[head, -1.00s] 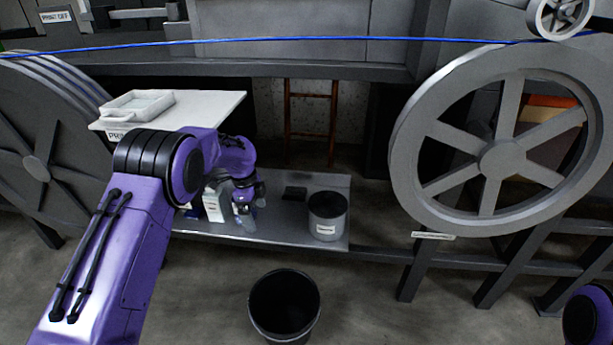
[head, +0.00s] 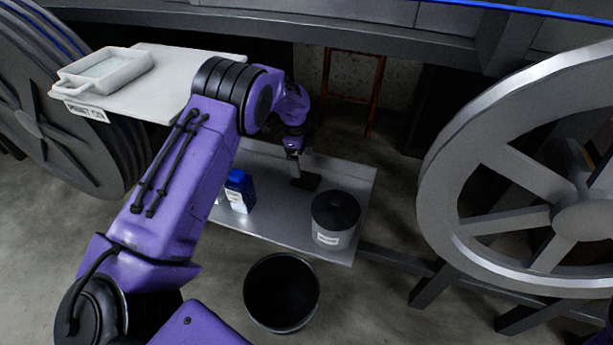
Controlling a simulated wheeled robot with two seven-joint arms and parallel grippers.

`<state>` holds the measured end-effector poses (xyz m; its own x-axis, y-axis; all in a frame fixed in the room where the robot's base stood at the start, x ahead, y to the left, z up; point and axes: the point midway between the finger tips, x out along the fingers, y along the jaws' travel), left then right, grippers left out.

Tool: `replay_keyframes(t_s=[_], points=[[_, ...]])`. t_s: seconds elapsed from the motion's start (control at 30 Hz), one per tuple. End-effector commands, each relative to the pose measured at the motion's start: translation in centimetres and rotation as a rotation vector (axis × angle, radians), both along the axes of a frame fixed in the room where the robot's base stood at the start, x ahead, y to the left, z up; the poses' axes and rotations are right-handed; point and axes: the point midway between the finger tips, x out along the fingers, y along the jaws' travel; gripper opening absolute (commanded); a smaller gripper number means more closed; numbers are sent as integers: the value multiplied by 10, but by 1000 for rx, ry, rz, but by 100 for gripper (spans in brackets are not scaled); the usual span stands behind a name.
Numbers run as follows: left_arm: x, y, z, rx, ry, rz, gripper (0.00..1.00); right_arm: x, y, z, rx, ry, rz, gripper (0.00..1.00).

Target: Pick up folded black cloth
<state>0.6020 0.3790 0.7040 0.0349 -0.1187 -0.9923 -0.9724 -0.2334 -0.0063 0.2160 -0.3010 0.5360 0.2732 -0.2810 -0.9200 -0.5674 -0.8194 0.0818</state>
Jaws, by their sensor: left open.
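The folded black cloth (head: 308,182) lies flat on the low grey metal shelf (head: 355,178), left of a lidded can. My left gripper (head: 297,176) points down at the cloth from above, at its left edge. Its jaws are open. The fingers are small in the head view, and I cannot tell whether they touch the cloth. My right gripper is not in view.
A grey can with a black lid (head: 335,218) stands right of the cloth. A blue and white bottle (head: 238,190) stands to the left. A black bin (head: 281,292) is on the floor in front. A white table with a tray (head: 108,70) is at upper left.

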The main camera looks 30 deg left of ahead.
Motion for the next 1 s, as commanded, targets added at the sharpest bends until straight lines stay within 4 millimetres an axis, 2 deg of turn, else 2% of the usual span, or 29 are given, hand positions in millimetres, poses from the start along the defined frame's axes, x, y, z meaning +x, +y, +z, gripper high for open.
replay_keyframes(t_s=[0.4, 0.67, 0.83, 0.87, 1.0], points=[[-1, -7, -63, 2, 3, -1, 99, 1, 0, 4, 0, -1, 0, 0], [-1, -8, -66, 1, 1, -1, 99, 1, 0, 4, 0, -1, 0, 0], [-1, -7, -66, 1, 1, 0, 44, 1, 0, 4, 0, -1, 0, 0], [-1, -7, -66, 1, 1, 0, 39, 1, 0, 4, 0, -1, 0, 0], [-1, -7, -66, 1, 1, 0, 39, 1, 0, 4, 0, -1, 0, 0]])
